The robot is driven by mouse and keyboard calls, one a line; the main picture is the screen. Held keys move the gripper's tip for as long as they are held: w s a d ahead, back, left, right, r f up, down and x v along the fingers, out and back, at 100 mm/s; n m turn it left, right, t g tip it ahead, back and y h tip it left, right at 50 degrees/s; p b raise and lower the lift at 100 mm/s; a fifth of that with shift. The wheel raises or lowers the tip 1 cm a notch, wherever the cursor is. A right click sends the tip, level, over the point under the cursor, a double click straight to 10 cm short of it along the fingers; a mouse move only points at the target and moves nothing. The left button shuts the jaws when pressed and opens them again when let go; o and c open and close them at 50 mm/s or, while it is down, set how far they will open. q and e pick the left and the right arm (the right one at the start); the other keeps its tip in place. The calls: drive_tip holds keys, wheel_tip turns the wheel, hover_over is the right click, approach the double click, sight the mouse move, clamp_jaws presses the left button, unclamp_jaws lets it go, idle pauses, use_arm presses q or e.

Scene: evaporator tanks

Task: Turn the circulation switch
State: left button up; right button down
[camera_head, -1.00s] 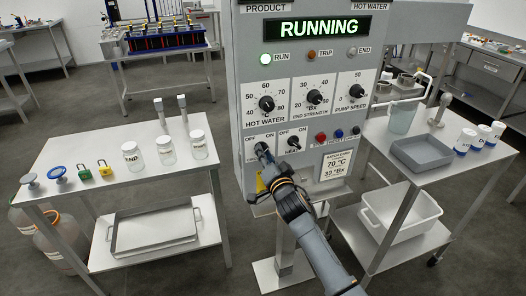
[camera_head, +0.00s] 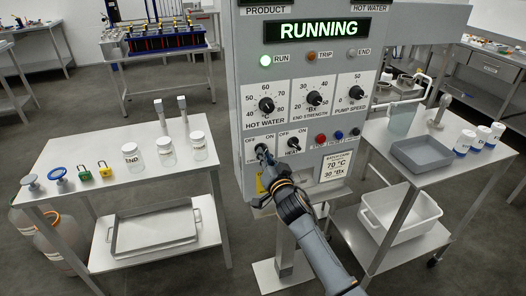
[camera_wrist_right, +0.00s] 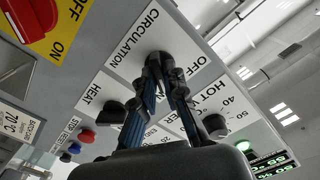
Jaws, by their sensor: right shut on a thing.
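The grey control panel (camera_head: 245,90) stands in the middle of the head view, with a green RUNNING display (camera_head: 318,28) and a lit green RUN lamp (camera_head: 265,60). The circulation switch sits on a white plate (camera_head: 250,140) marked OFF and ON, left of the black heat switch (camera_head: 293,143). My right gripper (camera_head: 262,152) is at the circulation switch, its fingers closed around the knob. In the right wrist view its two fingertips (camera_wrist_right: 166,66) meet at the plate marked CIRCULATION (camera_wrist_right: 143,40). They hide most of the knob, so its pointing direction cannot be told. My left gripper is not in view.
The heat switch (camera_wrist_right: 109,113) is close beside the fingers in the wrist view. The red handle (camera_wrist_right: 30,15) on a yellow plate is at its top left. Side tables with jars (camera_head: 166,152) and a grey tray (camera_head: 420,155) flank the panel.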

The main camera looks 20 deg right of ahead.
drive_tip(key=shift+n, duration=1.6)
drive_tip(key=shift+n, duration=1)
drive_tip(key=shift+f+n, duration=0.1)
drive_tip(key=shift+n, duration=1)
